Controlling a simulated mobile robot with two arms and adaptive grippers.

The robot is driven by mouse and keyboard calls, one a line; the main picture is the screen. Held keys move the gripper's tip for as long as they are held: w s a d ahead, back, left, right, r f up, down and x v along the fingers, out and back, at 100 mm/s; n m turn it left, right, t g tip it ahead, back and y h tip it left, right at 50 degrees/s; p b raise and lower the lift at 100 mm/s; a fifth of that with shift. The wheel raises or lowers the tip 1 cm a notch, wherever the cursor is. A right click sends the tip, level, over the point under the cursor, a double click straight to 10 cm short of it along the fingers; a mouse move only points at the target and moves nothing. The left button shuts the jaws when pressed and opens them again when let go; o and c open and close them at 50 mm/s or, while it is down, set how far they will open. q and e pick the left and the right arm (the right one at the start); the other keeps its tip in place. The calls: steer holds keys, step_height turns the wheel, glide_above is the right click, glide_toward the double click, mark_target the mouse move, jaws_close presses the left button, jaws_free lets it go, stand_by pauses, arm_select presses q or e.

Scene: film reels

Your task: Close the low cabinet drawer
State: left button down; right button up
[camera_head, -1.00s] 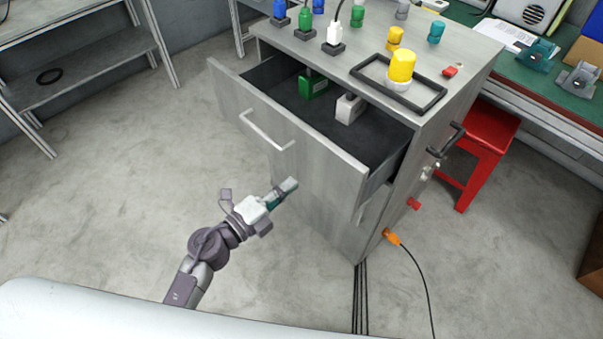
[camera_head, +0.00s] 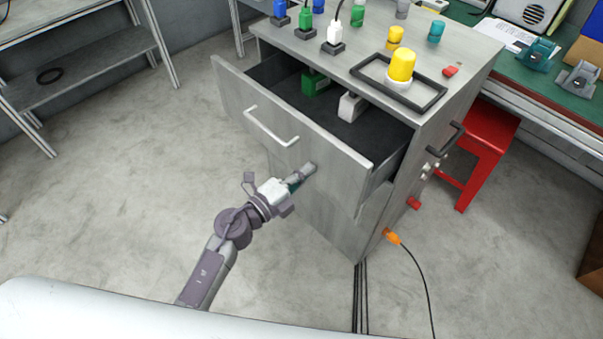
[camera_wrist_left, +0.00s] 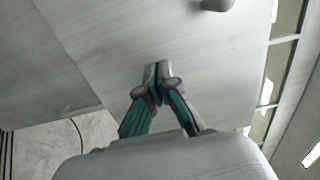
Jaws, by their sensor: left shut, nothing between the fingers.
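The low cabinet (camera_head: 335,222) is grey with a wood grain. Its top drawer (camera_head: 335,165) stands partly open toward me, with a green box (camera_head: 316,84) and a white box (camera_head: 351,106) inside. The drawer's bar handle (camera_head: 268,128) is on its front. My left gripper (camera_head: 308,171) is shut and empty, its tips at the lower part of the drawer front, right of and below the handle. In the left wrist view the shut fingertips (camera_wrist_left: 157,72) point at the grey drawer front (camera_wrist_left: 190,40); they look touching or very near. My right gripper is not in view.
On the cabinet top stand several coloured bottles and a yellow-capped jar (camera_head: 401,68) in a black frame. A red stool (camera_head: 485,145) is to the right. An orange plug (camera_head: 391,236) with a cable is on the cabinet's side.

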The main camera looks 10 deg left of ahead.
arm_select(q)
steer(key=b+x, duration=0.1)
steer(key=x, duration=1.4)
steer(key=shift+r+b, duration=0.25)
steer(key=shift+b, duration=0.05)
steer(key=shift+r, duration=0.1)
